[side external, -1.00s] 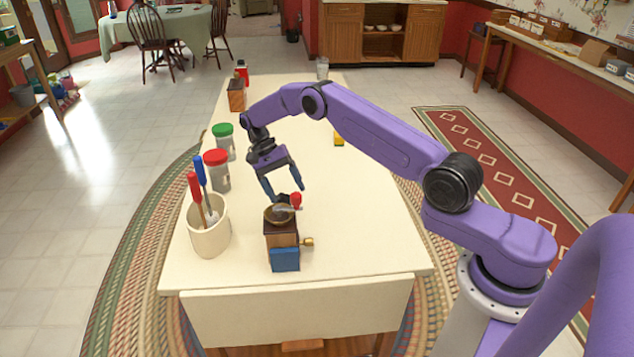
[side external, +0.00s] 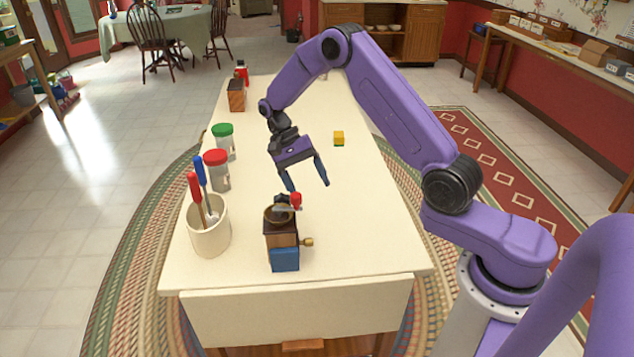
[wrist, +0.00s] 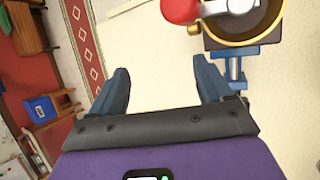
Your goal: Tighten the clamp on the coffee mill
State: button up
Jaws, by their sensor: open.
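The coffee mill (side external: 282,236) stands upright near the front of the table, with a wooden body, a dark bowl on top and a red crank knob (side external: 296,200). A blue part (side external: 285,260) sits low at its front, and a brass knob (side external: 307,242) sticks out on its right. In the wrist view, the mill's bowl (wrist: 247,24) is cut off at the top right.
A crock (side external: 209,235) with red- and blue-handled tools stands left of the mill. A red-lidded jar (side external: 218,172) and a green-lidded jar (side external: 224,143) stand along the left edge. A yellow block (side external: 339,137) lies farther back. The table's right side is clear.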

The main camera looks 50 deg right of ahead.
jog(key=shift+s+a+r, duration=0.1)
jog(key=shift+s+r, duration=0.25)
jog(key=shift+s, duration=0.45)
jog(key=shift+s+r, duration=0.35)
jog(key=shift+s, duration=0.45)
jog(key=n+t+y, duration=0.1)
jog(key=t+y, duration=0.3)
send_near(283, 193)
jog(key=x, duration=1.1)
jog(key=shift+a, duration=0.1)
jog(key=c, duration=1)
